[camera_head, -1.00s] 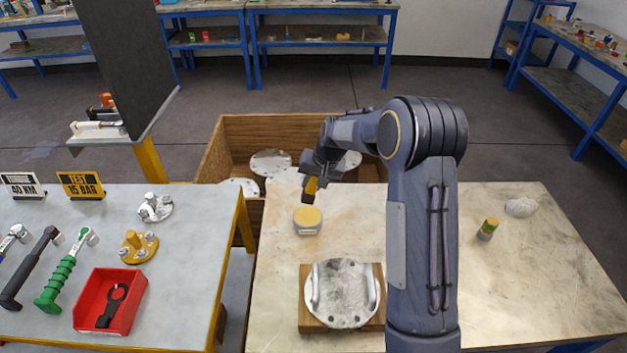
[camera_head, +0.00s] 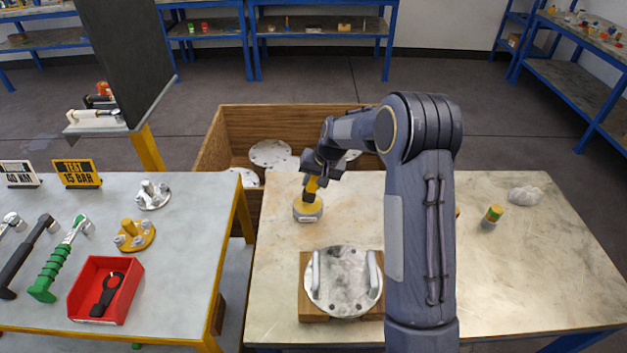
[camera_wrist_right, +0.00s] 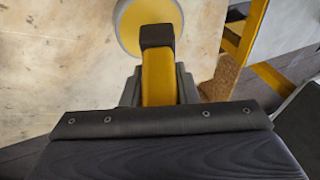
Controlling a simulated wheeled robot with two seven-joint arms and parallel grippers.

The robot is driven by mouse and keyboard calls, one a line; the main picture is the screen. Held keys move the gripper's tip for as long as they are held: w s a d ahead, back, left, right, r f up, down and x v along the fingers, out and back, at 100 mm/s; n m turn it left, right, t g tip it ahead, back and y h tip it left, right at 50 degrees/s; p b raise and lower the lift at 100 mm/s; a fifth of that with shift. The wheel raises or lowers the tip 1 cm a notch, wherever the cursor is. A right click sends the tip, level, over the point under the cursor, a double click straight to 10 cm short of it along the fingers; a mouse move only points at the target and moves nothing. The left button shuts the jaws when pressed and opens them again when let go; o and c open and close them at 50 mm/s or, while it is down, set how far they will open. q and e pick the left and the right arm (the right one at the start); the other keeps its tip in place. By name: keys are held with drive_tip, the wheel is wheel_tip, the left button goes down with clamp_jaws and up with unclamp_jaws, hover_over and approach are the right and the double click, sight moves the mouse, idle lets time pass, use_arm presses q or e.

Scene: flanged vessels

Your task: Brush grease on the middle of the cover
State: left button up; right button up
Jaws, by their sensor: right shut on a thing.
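The cover (camera_head: 343,287) is a round grey metal disc with two upright handles. It lies on a wooden block (camera_head: 312,313) at the front of the stone-topped table. A grease tin (camera_head: 308,212) with a yellow top and grey side stands behind it. My right gripper (camera_head: 318,179) is shut on a yellow-handled brush (camera_head: 310,190), pointing down at the tin. In the right wrist view the brush (camera_wrist_right: 158,75) has a dark end overlapping the yellow and white tin (camera_wrist_right: 147,28); whether they touch I cannot tell. My left gripper is not in view.
A wooden crate (camera_head: 225,130) with metal discs stands behind the table. A yellow-green-grey item (camera_head: 491,217) and a pale lump (camera_head: 525,195) sit at the right. A red bin (camera_head: 105,290) and tools lie on the left table. The stone table's right half is mostly clear.

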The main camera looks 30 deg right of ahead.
drive_tip(key=shift+f+b, duration=0.5)
drive_tip(key=shift+f, duration=0.1)
idle(1.6)
drive_tip(key=shift+r, duration=0.1)
drive_tip(key=shift+r+p, duration=2.4)
drive_tip(key=shift+r, duration=1.1)
drive_tip(key=shift+a+f, duration=0.1)
